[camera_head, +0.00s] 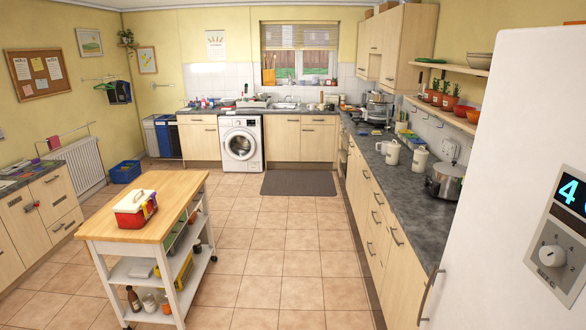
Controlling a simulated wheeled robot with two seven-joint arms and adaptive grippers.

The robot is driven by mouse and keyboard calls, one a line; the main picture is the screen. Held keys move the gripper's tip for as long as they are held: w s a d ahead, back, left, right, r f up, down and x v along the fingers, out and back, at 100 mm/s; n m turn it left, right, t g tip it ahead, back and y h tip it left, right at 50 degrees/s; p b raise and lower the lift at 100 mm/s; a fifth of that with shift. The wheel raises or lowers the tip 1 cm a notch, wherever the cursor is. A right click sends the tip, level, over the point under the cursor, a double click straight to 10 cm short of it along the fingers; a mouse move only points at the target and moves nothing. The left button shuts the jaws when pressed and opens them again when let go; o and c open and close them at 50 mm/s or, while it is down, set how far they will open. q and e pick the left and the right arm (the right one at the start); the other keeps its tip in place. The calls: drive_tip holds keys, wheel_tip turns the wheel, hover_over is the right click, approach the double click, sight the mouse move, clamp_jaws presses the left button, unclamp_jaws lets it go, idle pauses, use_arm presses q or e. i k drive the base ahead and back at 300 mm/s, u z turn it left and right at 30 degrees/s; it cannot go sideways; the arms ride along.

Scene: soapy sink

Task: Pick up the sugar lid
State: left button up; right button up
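I cannot pick out the sugar lid with certainty; anything that small is hard to make out from here. Two whitish containers stand on the right-hand counter: one like a jug (392,154), and a canister (419,163) nearer to me. Their labels are too small to read, so I cannot tell whether either is for sugar. Neither of my grippers is in view.
A wooden-topped trolley (182,186) with a red and white box (136,207) stands at left. A white appliance (500,180) fills the right edge. The tiled floor (285,240) between is clear.

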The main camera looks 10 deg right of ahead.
sight(391, 145)
drive_tip(key=i, duration=5.6)
drive_tip(key=z, duration=1.3)
